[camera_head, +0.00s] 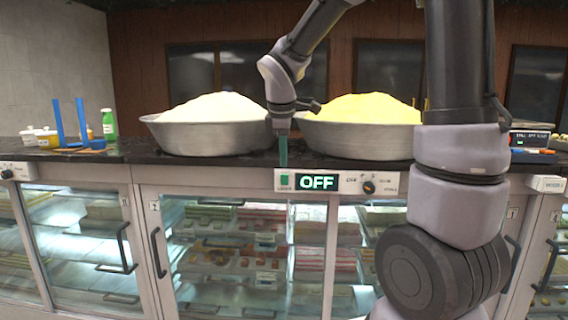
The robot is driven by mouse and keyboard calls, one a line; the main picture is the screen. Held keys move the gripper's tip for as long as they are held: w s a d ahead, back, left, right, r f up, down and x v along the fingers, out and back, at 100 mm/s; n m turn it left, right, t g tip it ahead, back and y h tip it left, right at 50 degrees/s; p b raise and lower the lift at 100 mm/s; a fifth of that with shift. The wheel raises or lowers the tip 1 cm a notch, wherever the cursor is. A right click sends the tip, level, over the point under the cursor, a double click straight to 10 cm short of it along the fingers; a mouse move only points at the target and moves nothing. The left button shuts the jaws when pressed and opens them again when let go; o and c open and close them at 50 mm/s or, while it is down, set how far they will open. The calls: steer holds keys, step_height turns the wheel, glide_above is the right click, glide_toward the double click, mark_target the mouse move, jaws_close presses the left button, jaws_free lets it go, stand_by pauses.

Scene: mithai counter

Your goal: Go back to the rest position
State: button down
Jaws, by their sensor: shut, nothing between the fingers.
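My gripper (283,160) points down in front of the counter edge, its thin teal fingers shut with nothing visible between them. Its tip is just above the left end of the control panel (345,182), close to the green switch (285,178). Whether it touches the panel cannot be told. The panel's display (317,182) reads OFF, and a dark knob (369,187) sits to its right. My arm rises from the gripper and comes down on the right side of the view, hiding part of the counter.
Two metal bowls stand on the dark counter, one with a white heap (209,138), one with a yellow heap (357,140). A green bottle (108,125) and blue stand (83,125) are left. A scale (530,138) is right. Glass cases with handles (158,252) lie below.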

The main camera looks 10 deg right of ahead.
steer(key=s+d+r+m+t+y, duration=0.1)
steer(key=s+d+r+m+t, duration=0.1)
steer(key=s+m, duration=0.7)
steer(key=s+d+r+m+t+y, duration=0.1)
steer(key=s+d+r+m+y, duration=0.1)
steer(key=s+d+r+m, duration=0.3)
steer(key=s+r+m, duration=0.1)
steer(key=s+m, duration=0.3)
steer(key=shift+d+r+m+t, duration=0.25)
steer(key=shift+r+m+t, duration=0.05)
steer(key=shift+t, duration=0.1)
stand_by(1.0)
